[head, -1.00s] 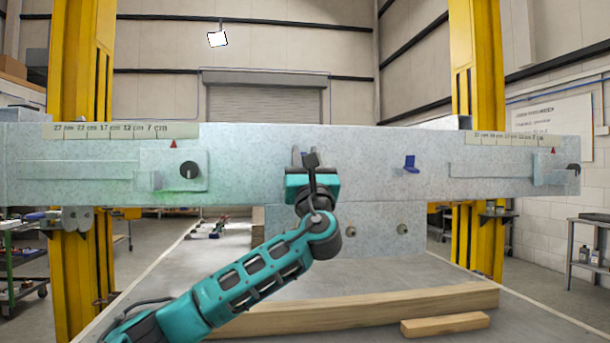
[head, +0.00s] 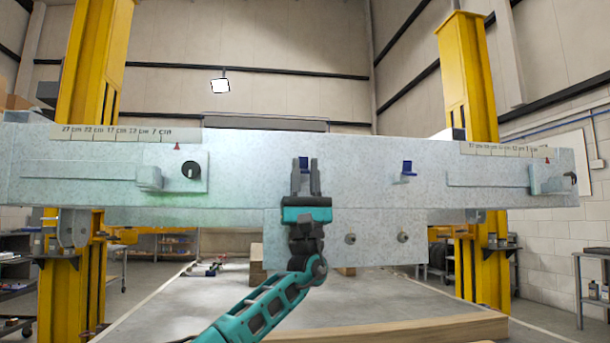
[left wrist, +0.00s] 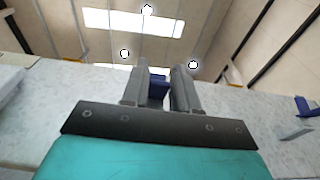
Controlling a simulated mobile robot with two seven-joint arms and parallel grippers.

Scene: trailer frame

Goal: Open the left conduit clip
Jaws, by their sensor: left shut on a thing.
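The left conduit clip (head: 304,162) is a small blue part on the front face of the grey metal beam. It also shows in the left wrist view (left wrist: 157,86), between the two grey fingers. My left gripper (head: 305,174) points upward, its fingers shut on the blue clip from below. The fingers hide much of the clip, so its exact angle is unclear. A similar blue clip (head: 408,168) sits to the right on the same beam, clear of the gripper; it also shows at the right of the left wrist view (left wrist: 305,106). My right gripper is not in view.
The beam (head: 250,170) spans between two yellow posts (head: 95,80). A lower plate (head: 375,250) with two round studs hangs beneath it. Black knobs (head: 191,170) sit near both beam ends. A timber (head: 430,332) lies on the table below. Space before the beam is open.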

